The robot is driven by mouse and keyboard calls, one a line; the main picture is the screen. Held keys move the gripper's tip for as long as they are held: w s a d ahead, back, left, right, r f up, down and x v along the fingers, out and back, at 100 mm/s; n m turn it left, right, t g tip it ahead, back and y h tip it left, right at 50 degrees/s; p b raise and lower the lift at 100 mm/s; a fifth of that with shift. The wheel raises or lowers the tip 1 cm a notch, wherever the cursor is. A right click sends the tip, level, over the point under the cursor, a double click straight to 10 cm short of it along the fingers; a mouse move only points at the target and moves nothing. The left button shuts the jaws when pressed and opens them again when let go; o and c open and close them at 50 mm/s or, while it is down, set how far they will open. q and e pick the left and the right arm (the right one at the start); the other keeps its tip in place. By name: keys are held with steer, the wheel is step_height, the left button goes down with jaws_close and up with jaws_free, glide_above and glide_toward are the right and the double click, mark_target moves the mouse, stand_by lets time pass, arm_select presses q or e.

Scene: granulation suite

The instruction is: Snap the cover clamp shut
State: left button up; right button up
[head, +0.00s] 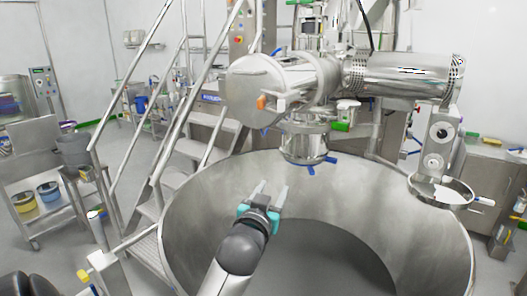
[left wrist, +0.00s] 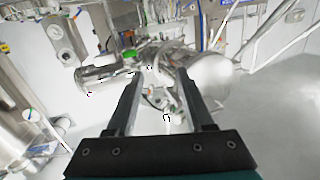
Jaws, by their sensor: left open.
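The horizontal metal housing has a round cover (head: 252,90) at its left end. A clamp lever with an orange tip (head: 262,102) sits at the cover's edge and sticks out from it; I cannot tell how far it is swung. My left gripper (head: 272,187) is open and empty over the big steel bowl, below the cover and apart from it. In the left wrist view the open fingers (left wrist: 160,76) frame the housing's lower parts, with the pale round cover (left wrist: 212,76) beyond the right finger. The clamp is not clear there. My right gripper is not in view.
The wide steel bowl (head: 190,215) fills the lower middle. A metal stair with handrails (head: 160,130) stands left of it. A motor (head: 405,78) extends right from the housing. A small steel pan (head: 440,190) is at the bowl's right rim. A cart with buckets (head: 35,215) stands far left.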

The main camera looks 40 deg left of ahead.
mark_target(264, 97)
arm_select(q)
steer(key=a+r+n+t+y, duration=0.35)
steer(key=a+r, duration=0.25)
steer(key=r, duration=0.7)
steer(key=shift+m+y, duration=0.25)
steer(key=shift+m, duration=0.3)
steer(key=p+x, duration=0.1)
steer(key=x, duration=0.9)
steer(key=p+x, duration=0.1)
steer(key=x, duration=0.4)
steer(key=shift+w+a+f+p, duration=0.2)
steer(key=shift+w+f+p, duration=0.05)
steer(key=shift+w+p, duration=0.1)
steer(key=shift+c, duration=0.2)
jaws_close()
